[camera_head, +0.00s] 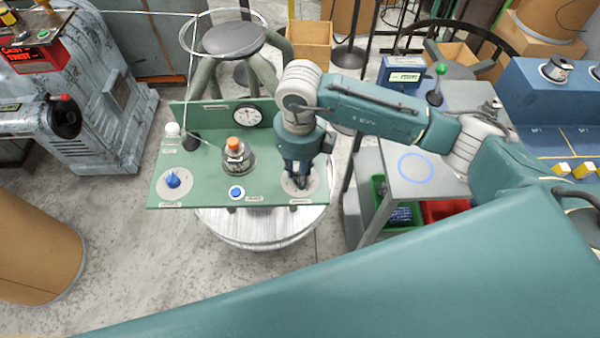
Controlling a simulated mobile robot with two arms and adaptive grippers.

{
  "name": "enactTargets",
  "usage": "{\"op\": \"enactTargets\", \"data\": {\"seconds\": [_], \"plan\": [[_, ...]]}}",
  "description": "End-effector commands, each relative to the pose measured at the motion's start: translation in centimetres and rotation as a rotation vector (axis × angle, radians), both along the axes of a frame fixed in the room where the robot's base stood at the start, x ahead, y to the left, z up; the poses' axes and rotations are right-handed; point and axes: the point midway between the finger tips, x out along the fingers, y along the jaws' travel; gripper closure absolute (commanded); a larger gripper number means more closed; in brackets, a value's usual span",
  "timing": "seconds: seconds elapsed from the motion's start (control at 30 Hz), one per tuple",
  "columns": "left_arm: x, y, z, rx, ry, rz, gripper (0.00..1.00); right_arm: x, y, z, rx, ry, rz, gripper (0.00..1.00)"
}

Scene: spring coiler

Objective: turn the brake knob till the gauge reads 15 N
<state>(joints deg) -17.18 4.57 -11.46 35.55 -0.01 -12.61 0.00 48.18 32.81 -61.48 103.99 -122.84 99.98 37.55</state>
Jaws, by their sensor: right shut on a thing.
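My right gripper (299,182) points down at the right end of a green panel (268,197) and is shut on the knob there, taken as the brake knob. The knob is mostly hidden by the fingers; the pale round plate (312,186) under it shows around them. The round white gauge (246,116) with a dark rim stands at the back of the panel, left of my right arm. Its needle and numbers are too small to read. My left gripper is not in view.
A grey table (400,180) stands right, and a cardboard drum (35,250) at lower left.

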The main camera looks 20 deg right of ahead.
Motion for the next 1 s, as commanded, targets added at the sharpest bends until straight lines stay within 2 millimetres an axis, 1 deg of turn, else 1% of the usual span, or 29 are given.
{"op": "enactTargets", "data": {"seconds": [0.2,0.63,0.67,0.7,0.73,1.0], "plan": [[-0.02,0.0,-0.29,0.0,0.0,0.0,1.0,0.16,0.01,0.12,0.001,-0.005,-0.045,1.0],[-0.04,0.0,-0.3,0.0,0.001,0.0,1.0,0.17,0.0,0.19,0.001,-0.005,-0.052,1.0],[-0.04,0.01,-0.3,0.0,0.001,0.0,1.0,0.17,0.0,0.19,0.001,-0.005,-0.052,0.69],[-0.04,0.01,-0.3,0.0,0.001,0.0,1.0,0.17,0.0,0.18,0.001,-0.005,-0.051,0.61],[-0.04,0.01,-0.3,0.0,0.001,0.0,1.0,0.16,0.0,0.17,0.001,-0.005,-0.051,0.55],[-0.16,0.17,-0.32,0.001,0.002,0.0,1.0,0.08,0.0,0.09,0.001,-0.002,-0.051,0.55]]}}
